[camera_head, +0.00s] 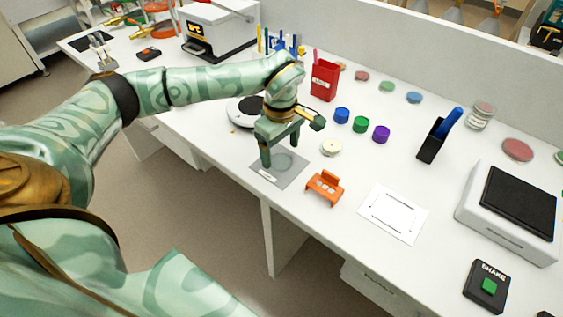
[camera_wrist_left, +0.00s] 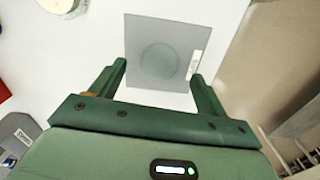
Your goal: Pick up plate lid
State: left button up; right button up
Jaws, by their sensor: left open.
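A round, see-through greyish disc, which looks like the plate lid (camera_head: 285,161), lies flat on a grey square mat (camera_head: 260,171) near the bench's front edge. In the left wrist view the disc (camera_wrist_left: 159,61) sits near the middle of the mat (camera_wrist_left: 140,27). My left gripper (camera_head: 280,152) points down above the mat, open and empty. In the left wrist view its two fingers (camera_wrist_left: 158,72) stand to either side of the disc, which lies slightly beyond the tips. The exact height above it is hard to tell. My right gripper is not in view.
An orange holder (camera_head: 325,188) and a pale round container (camera_head: 331,147) stand close to the mat. Behind are a red cup (camera_head: 324,80), blue, green and purple caps (camera_head: 361,124) and a white round device (camera_head: 243,111). A white sheet (camera_head: 393,213) lies right.

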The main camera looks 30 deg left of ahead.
aim_at(281, 162)
pick_arm(q)
notch_tip(281, 162, down, 2)
jog(key=shift+f, duration=0.25)
jog(key=shift+c, duration=0.4)
jog(key=c, duration=1)
jog(key=shift+r, duration=0.15)
